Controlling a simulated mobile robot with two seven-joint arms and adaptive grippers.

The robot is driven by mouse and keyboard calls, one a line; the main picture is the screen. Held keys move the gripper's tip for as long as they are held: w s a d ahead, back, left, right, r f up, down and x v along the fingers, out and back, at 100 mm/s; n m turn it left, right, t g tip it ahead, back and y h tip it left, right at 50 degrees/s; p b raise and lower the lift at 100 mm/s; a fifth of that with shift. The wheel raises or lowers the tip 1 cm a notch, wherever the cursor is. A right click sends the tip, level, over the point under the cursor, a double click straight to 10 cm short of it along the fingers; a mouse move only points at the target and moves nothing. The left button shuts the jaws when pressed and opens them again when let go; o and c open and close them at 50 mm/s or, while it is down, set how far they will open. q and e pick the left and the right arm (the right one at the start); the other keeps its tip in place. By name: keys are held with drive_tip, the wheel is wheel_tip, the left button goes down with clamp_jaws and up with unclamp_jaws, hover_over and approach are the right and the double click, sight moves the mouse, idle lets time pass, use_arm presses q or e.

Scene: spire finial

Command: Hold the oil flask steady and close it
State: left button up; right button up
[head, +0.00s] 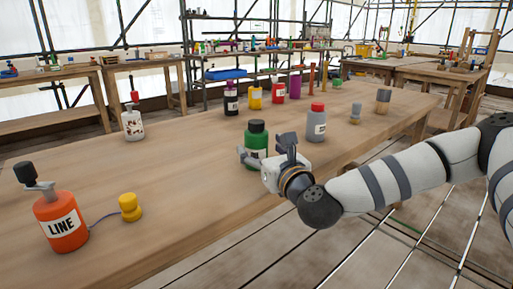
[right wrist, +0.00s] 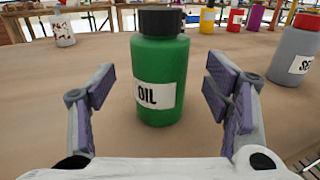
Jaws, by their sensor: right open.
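The oil flask is a green bottle with a white "OIL" label, upright on the wooden table (head: 190,165); it shows in the head view (head: 257,142) and large in the right wrist view (right wrist: 160,58). A black cap (head: 256,126) sits on its top and also shows in the right wrist view (right wrist: 163,20); I cannot tell how tight it is. My right gripper (head: 268,152) is open at the flask's near side. In the right wrist view its purple-padded fingers stand left and right of the flask, with gaps on both sides. My left gripper is not in view.
A grey bottle with a red cap (head: 316,125) stands close right of the flask. An orange "LINE" bottle (head: 61,222) and a yellow cap (head: 130,207) are at the front left. A white bottle (head: 132,124) and several coloured bottles stand farther back. The table between is clear.

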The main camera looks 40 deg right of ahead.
sight(256, 142)
drive_tip(key=x, duration=0.4)
drive_tip(key=shift+f, duration=0.1)
drive_tip(key=c, duration=1.3)
